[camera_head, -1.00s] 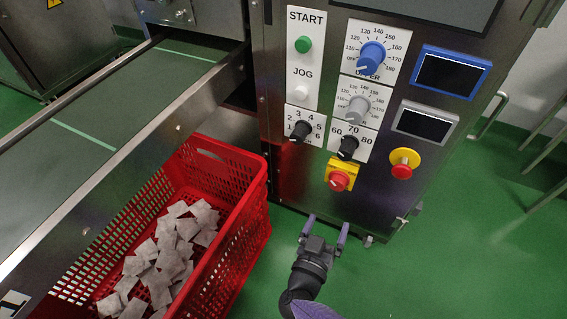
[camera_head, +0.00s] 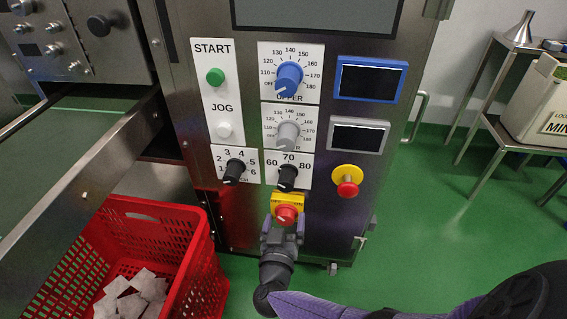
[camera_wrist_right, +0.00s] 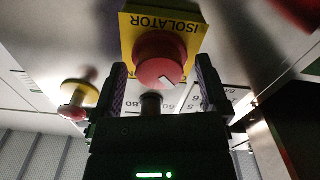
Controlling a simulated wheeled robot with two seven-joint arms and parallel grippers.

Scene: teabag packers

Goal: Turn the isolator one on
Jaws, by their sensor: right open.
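The isolator is a red knob (camera_head: 286,214) on a yellow plate (camera_head: 288,200), low on the machine's front panel. In the right wrist view, the red knob (camera_wrist_right: 160,60) sits on the yellow plate marked ISOLATOR (camera_wrist_right: 187,40), with a small white mark on its face. My right gripper (camera_head: 283,225) is just below and in front of the knob in the head view. Its two fingers (camera_wrist_right: 160,90) are open, one on each side of the knob, and they do not seem to press on it. My left gripper is not in view.
Above the isolator are black dials (camera_head: 287,177), a grey dial (camera_head: 287,135) and a blue dial (camera_head: 289,76). A red emergency button (camera_head: 348,188) on yellow is to the right. A red crate (camera_head: 190,240) with teabags stands at the left.

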